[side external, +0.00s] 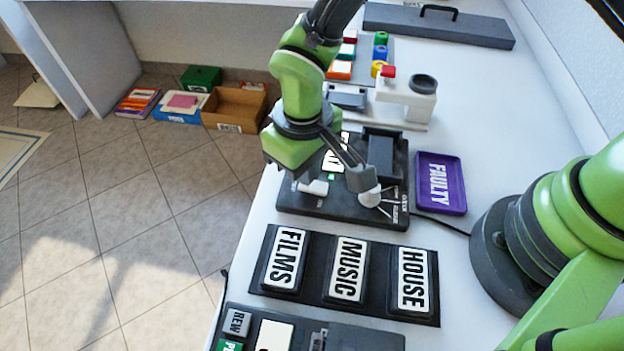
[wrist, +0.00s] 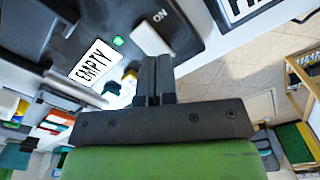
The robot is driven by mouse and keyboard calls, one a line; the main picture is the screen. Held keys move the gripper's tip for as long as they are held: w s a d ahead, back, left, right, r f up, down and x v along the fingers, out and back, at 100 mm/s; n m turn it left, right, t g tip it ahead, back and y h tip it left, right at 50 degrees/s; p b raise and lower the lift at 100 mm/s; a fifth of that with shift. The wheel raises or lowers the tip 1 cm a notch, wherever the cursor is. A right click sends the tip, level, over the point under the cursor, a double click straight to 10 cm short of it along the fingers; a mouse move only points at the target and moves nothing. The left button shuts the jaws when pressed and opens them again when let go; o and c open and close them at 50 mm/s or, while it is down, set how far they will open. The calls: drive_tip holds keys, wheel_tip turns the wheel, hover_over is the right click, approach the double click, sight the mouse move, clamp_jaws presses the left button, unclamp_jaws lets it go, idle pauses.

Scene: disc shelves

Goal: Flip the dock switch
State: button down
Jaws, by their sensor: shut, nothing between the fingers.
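The dock (side external: 300,205) is a black unit on the white table, with a lit green light (side external: 331,177) and an EMPTY label (wrist: 95,62). Its white switch (side external: 315,187) is near the dock's left end in the side view. In the wrist view, the switch (wrist: 152,38) lies beside the ON marking (wrist: 160,16). My gripper (wrist: 154,62) is shut and empty, its dark fingertips just below the switch in that picture. I cannot tell whether they touch it. In the side view, my green wrist partly hides the dock, and the fingertips are hard to make out.
A purple FAULTY tray (side external: 440,182) is right of the dock. A black panel with FILMS, MUSIC and HOUSE plates (side external: 348,270) lies in front. A white device (side external: 405,100) with a dark round top stands behind.

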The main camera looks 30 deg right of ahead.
drive_tip(key=shift+f, duration=0.7)
idle(0.3)
drive_tip(key=shift+r, duration=3.5)
